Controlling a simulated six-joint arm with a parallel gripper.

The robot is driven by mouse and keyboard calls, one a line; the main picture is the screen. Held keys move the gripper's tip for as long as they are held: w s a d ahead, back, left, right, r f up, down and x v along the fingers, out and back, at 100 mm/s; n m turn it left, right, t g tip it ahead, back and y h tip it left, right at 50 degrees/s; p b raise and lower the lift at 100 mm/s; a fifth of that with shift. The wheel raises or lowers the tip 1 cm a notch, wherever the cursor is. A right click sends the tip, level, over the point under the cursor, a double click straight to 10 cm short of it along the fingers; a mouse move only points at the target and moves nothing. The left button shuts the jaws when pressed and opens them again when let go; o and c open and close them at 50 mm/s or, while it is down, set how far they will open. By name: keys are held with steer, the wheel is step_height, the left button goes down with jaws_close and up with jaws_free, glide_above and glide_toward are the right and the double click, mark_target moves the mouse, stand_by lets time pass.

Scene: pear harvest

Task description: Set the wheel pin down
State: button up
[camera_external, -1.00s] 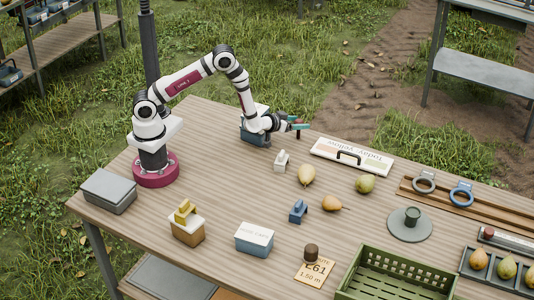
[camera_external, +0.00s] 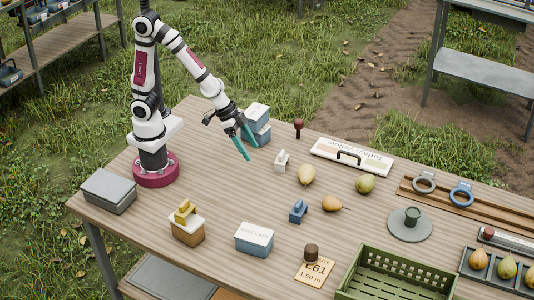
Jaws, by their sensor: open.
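The wheel pin, which I take to be the small dark red pin with a rounded head (camera_external: 298,128), stands upright on the table near its back edge, left of the white sign. Nothing touches it. My gripper (camera_external: 251,150) is to the left of the pin, clear of it, with its teal fingers pointing down and to the right. The fingers are apart and nothing shows between them.
A blue box with a white lid (camera_external: 258,118) stands behind my gripper. The white sign (camera_external: 352,157) lies right of the pin. Bare tabletop surrounds the pin.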

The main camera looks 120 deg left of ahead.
steer(key=s+d+r+m+g, duration=0.2)
steer(key=s+m+g, duration=0.1)
steer(key=s, duration=0.7)
steer(key=s+d+r+m+g, duration=0.2)
steer(key=s+r+m+g, duration=0.1)
steer(key=s, duration=0.8)
steer(key=shift+s+r+m+y, duration=0.3)
steer(key=shift+m+y, duration=0.1)
steer(key=shift+m, duration=0.5)
